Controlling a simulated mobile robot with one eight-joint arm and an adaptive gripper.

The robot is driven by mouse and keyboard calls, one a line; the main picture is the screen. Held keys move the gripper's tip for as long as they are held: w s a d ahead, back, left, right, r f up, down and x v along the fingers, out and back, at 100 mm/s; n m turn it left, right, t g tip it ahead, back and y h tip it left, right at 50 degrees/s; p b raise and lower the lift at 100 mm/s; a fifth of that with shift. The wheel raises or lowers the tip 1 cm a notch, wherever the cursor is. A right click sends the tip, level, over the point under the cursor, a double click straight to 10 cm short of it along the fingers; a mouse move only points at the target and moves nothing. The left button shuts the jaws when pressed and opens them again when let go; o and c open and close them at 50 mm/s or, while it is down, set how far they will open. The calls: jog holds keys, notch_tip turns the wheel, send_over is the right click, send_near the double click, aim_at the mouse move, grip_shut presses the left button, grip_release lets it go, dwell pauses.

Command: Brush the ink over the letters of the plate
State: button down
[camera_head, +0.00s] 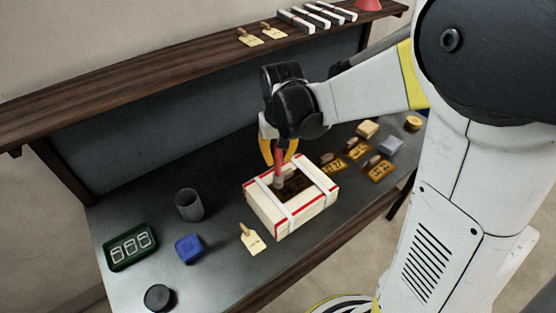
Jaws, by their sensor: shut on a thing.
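A dark plate (294,184) lies on top of a white box with red edges (294,217) in the middle of the table. Its letters are too small and dark to read. My gripper (278,153) points down above the box with its orange-yellow fingers shut on a red-handled brush (279,174). The brush is close to upright, and its pale lower end is at the left part of the plate. I cannot tell whether the tip touches the plate.
A grey cup (189,204), a blue block (188,249), a green tray (130,246) and a black round pot (160,298) stand left. A cream tag (252,239) lies before the box. A wooden shelf (190,60) runs behind.

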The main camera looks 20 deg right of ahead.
jog(key=shift+r+p, duration=0.85)
jog(key=shift+r, duration=0.6)
